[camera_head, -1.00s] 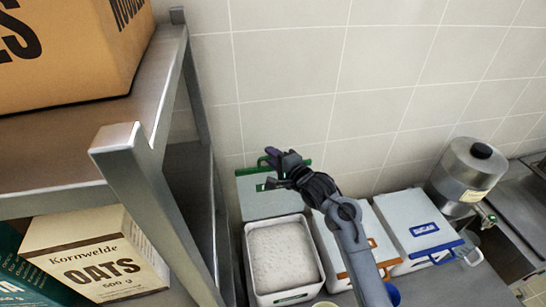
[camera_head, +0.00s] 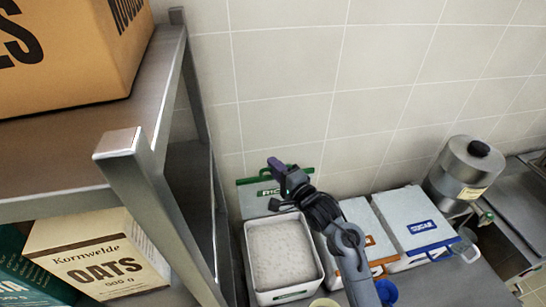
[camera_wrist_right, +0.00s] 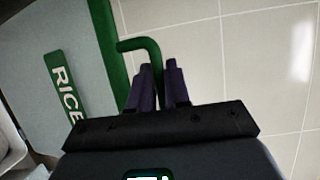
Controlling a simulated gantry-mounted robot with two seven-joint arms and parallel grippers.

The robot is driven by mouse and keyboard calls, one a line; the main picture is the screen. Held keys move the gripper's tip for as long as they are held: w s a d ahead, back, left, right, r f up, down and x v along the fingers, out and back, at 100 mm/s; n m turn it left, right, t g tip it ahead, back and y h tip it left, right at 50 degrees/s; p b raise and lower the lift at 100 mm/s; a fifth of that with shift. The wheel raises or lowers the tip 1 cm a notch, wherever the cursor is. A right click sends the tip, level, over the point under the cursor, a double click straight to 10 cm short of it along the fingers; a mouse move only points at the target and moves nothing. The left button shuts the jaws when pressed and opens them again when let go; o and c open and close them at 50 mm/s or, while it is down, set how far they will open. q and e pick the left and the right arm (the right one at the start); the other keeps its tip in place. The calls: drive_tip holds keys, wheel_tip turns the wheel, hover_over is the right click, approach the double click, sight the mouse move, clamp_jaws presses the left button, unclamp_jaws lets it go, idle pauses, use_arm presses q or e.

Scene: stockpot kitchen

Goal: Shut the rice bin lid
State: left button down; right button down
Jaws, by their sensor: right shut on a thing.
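The rice bin (camera_head: 318,262) is an open white box full of white rice (camera_head: 281,252). Its lid (camera_head: 252,203) is up at the bin's back edge, near the wall, with a green edge and a green RICE label. In the right wrist view the lid (camera_wrist_right: 75,30) shows its label and a green bent handle (camera_wrist_right: 138,43). My right gripper (camera_head: 277,167) is at the lid's upper edge. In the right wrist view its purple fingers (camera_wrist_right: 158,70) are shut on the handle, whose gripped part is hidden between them. My left gripper is not in view.
A bin with orange trim (camera_head: 357,212) and a SUGAR bin (camera_head: 412,215) stand shut to the right, with a metal urn (camera_head: 465,172) beyond. A metal shelf (camera_head: 150,180) with an OATS box (camera_head: 95,258) stands close on the left. My right arm passes over the bins.

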drive_tip(key=s+d+f+n+t+y+b, duration=0.1)
drive_tip(key=s+d+f+y+b, duration=0.1)
drive_tip(key=s, duration=0.4)
drive_tip(key=s+d+f+n+t+y+b, duration=0.1)
drive_tip(key=s+d+f+t+y+b, duration=0.1)
drive_tip(key=s, duration=0.5)
drive_tip(key=shift+f+n, duration=0.3)
drive_tip(key=shift+f, duration=0.6)
drive_tip(key=c, duration=1.4)
unclamp_jaws()
drive_tip(key=shift+c, duration=0.2)
drive_tip(key=shift+s+f, duration=0.1)
drive_tip(key=b+v, duration=0.2)
drive_tip(key=v, duration=0.8)
drive_tip(key=shift+s+f, duration=0.2)
drive_tip(key=shift+s, duration=0.05)
drive_tip(key=shift+d, duration=0.15)
